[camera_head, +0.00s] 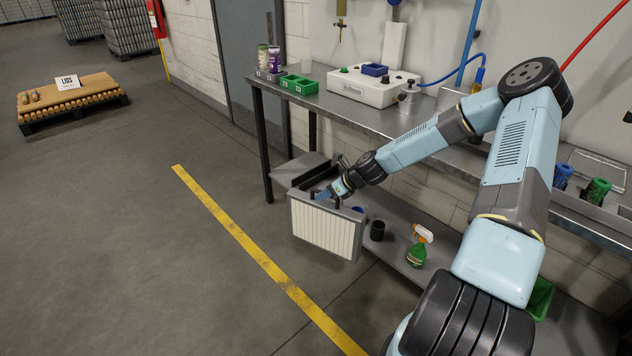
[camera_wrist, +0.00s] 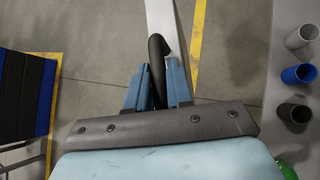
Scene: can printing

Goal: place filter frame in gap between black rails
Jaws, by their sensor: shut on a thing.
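The filter frame (camera_head: 325,230), a light grey frame with white pleats, hangs upright in the head view in front of the lower shelf's left end. My gripper (camera_head: 329,194) is shut on its top handle. In the wrist view my gripper (camera_wrist: 160,88) has its blue fingers around the black handle (camera_wrist: 157,50), and the frame shows edge-on as a pale bar (camera_wrist: 164,14). Dark bars (camera_head: 317,176), perhaps the black rails, show behind my gripper, apart from the frame. My wrist partly covers them, and I cannot make out the gap.
A black cup (camera_head: 377,231) and a green spray bottle (camera_head: 418,249) stand on the lower shelf right of the frame. The workbench top (camera_head: 335,104) and its legs are above and behind. In the wrist view, cups stand at right, including a blue cup (camera_wrist: 297,75).

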